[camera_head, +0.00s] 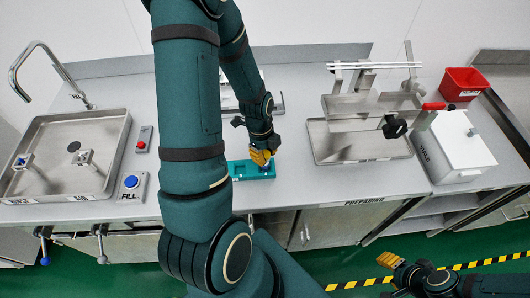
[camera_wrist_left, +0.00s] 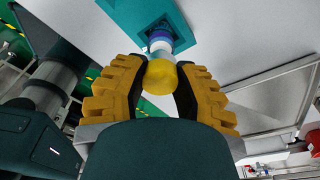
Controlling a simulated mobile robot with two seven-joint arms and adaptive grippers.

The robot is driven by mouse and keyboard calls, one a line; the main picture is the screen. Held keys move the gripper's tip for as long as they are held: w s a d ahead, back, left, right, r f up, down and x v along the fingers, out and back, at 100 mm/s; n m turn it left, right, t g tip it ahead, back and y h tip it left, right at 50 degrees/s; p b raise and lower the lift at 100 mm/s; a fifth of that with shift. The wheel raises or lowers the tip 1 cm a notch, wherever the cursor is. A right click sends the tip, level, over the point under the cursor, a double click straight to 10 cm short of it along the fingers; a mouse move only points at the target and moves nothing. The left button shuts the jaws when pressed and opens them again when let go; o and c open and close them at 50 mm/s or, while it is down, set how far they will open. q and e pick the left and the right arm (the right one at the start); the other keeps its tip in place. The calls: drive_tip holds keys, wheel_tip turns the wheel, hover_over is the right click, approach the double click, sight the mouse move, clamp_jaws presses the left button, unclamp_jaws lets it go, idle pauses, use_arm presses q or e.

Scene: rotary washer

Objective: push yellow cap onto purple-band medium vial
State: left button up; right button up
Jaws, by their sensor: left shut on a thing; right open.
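My left gripper (camera_head: 261,157) reaches down over the small teal rack (camera_head: 238,171) on the counter. In the left wrist view its yellow fingers (camera_wrist_left: 161,70) are shut on the round yellow cap (camera_wrist_left: 161,77). The purple-band vial (camera_wrist_left: 159,35) stands in a square opening of the teal rack, directly beyond the cap, its blue-purple band and a pale part showing. The cap hides the vial's near end, so I cannot tell whether they touch. My right gripper (camera_head: 390,260) is open and empty at the lower right, over the floor away from the counter.
A sink (camera_head: 70,150) and the blue FILL button (camera_head: 131,182) are on the left. A metal stand with a tray (camera_head: 335,150), a white box (camera_head: 455,148) and a red bin (camera_head: 461,84) are on the right. Counter around the rack is clear.

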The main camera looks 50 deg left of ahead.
use_arm(q)
drive_tip(key=shift+r, duration=0.3)
idle(0.5)
idle(0.6)
drive_tip(key=shift+f+b, duration=1.3)
drive_tip(key=shift+f, duration=0.25)
idle(2.8)
idle(0.4)
drive_tip(key=o, duration=0.8)
drive_tip(key=shift+o, duration=0.2)
drive_tip(key=shift+r, duration=0.15)
wheel_tip(320, 180, up, 12)
drive_tip(key=a, duration=0.1)
drive_tip(key=shift+s+a, duration=0.15)
drive_tip(key=shift+a, duration=0.2)
